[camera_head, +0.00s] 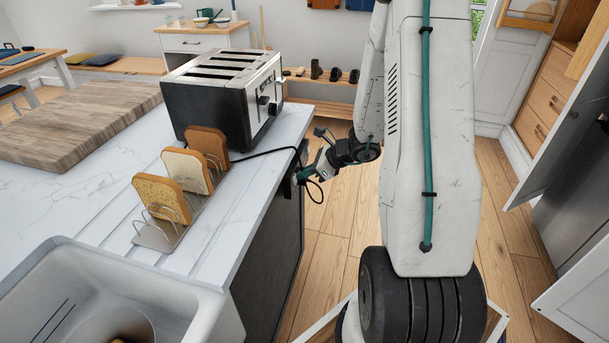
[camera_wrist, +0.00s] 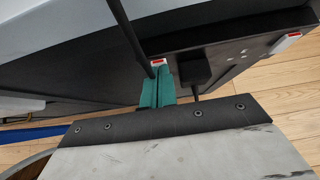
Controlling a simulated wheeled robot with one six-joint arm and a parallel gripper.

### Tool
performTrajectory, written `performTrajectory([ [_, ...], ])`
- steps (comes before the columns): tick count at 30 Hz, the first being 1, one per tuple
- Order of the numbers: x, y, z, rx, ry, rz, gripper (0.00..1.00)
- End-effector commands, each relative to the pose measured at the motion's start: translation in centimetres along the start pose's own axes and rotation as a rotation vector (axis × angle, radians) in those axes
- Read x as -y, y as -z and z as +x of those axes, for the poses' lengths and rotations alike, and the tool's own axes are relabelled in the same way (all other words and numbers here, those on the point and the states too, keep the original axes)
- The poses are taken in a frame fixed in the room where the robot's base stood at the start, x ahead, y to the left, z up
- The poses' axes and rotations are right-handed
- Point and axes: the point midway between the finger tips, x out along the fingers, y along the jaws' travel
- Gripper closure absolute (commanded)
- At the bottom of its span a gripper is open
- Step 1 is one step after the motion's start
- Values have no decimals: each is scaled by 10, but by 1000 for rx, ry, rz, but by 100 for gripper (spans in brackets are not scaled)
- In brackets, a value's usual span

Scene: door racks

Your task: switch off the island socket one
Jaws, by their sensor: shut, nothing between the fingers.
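The island socket (camera_wrist: 232,58) is a dark plate on the island's side, seen in the wrist view. It has a white-and-red switch (camera_wrist: 158,62) near my fingertips and another white-and-red switch (camera_wrist: 286,43) farther right. A black plug (camera_wrist: 196,72) sits in it between the two switches. Which outlet counts as one, I cannot tell. My gripper (camera_wrist: 158,84) has teal fingers, shut and empty, with tips right at the left switch; contact is not clear. In the head view my gripper (camera_head: 304,175) is at the island's side, below the worktop edge.
A toaster (camera_head: 212,105) stands on the worktop (camera_head: 95,205), and its black cable (camera_head: 262,154) runs over the edge near my gripper. Toast racks (camera_head: 158,235) hold bread slices. A sink (camera_head: 60,260) is at the front left. Wooden floor (camera_head: 335,215) lies right of the island.

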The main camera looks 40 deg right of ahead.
Motion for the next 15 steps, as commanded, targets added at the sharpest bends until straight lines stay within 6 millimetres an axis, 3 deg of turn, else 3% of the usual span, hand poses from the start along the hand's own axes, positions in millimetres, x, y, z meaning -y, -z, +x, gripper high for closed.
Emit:
performTrajectory([
  [15,0,-6,-6,0,0,-1,100],
])
